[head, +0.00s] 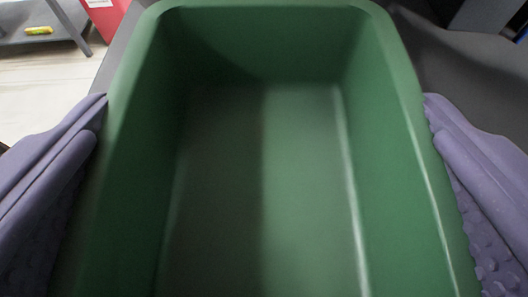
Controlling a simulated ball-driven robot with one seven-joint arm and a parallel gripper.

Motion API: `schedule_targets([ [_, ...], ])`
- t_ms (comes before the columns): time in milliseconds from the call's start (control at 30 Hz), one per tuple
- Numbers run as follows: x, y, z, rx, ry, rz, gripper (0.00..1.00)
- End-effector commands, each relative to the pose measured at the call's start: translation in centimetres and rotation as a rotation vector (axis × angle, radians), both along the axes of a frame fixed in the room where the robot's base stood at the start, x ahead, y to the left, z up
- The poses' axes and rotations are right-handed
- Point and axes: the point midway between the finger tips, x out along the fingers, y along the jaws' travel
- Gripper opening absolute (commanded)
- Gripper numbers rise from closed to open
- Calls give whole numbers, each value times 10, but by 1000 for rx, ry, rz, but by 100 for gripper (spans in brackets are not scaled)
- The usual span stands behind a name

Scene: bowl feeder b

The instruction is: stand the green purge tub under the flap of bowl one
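The green purge tub (265,200) fills the middle of the head view, seen from above, with its inside empty. My gripper (265,100) has one purple padded finger on the left of the tub and one on the right. Both fingers press against the outer side walls, so the gripper is shut on the tub. The near end of the tub is cut off by the bottom of the picture. The tub's underside is hidden. No bowl or flap can be made out.
A dark surface (462,75) shows to the right beyond the tub. A red box with a white label (103,18) is at the upper left. A grey shelf (60,36) with a small yellow item (38,30) stands farther left, above pale floor.

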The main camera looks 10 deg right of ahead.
Motion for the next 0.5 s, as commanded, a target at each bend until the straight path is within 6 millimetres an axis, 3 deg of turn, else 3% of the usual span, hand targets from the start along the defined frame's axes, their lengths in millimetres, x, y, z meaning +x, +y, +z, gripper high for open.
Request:
schedule_targets([
  [500, 0, 0, 0, 0, 0, 0, 100],
])
